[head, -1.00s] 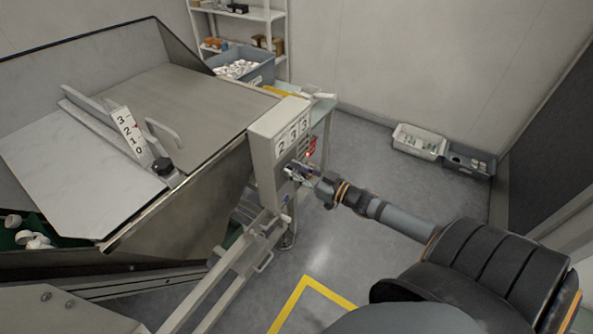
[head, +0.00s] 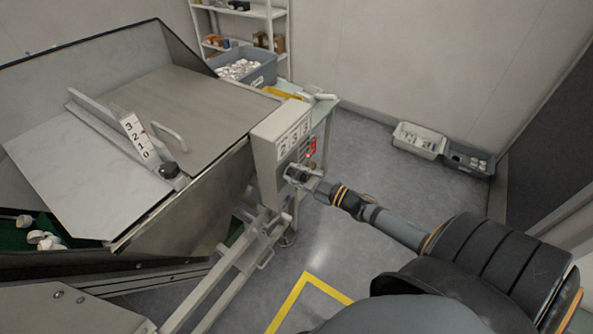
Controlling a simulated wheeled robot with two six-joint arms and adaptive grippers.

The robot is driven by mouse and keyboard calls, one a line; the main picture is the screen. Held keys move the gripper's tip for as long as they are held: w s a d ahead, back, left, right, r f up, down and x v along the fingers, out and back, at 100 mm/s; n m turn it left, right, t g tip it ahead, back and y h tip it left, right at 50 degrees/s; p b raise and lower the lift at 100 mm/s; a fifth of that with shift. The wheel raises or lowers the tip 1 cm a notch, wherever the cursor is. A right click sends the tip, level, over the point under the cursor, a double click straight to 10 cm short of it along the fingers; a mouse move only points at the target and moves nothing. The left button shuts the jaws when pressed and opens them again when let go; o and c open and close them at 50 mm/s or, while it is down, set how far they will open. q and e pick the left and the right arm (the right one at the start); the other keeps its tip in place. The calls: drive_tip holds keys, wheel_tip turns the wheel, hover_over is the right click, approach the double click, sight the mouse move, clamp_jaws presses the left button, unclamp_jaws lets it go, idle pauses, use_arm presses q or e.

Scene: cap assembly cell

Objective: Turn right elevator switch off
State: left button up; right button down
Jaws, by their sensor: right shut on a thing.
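The grey control box (head: 265,168) stands on the frame at the right end of the metal hopper. Its top carries a label with numbers, and a red light (head: 312,146) shows on its right face. My right gripper (head: 294,173) is at the lower part of that face. It is shut on the elevator switch, which is mostly hidden behind the fingers. The switch position cannot be told. My left gripper is not in view.
The hopper (head: 185,95) with a numbered scale plate (head: 139,136) fills the left side. A grey bin (head: 243,68) of white parts stands behind the box. Small trays (head: 420,140) lie by the back wall.

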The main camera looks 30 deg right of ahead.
drive_tip(key=shift+a+f+n+p, duration=0.1)
drive_tip(key=shift+n+p, duration=0.25)
drive_tip(key=shift+n, duration=0.75)
drive_tip(key=shift+s, duration=0.1)
drive_tip(key=c, duration=1.1)
unclamp_jaws()
drive_tip(key=v, duration=1.2)
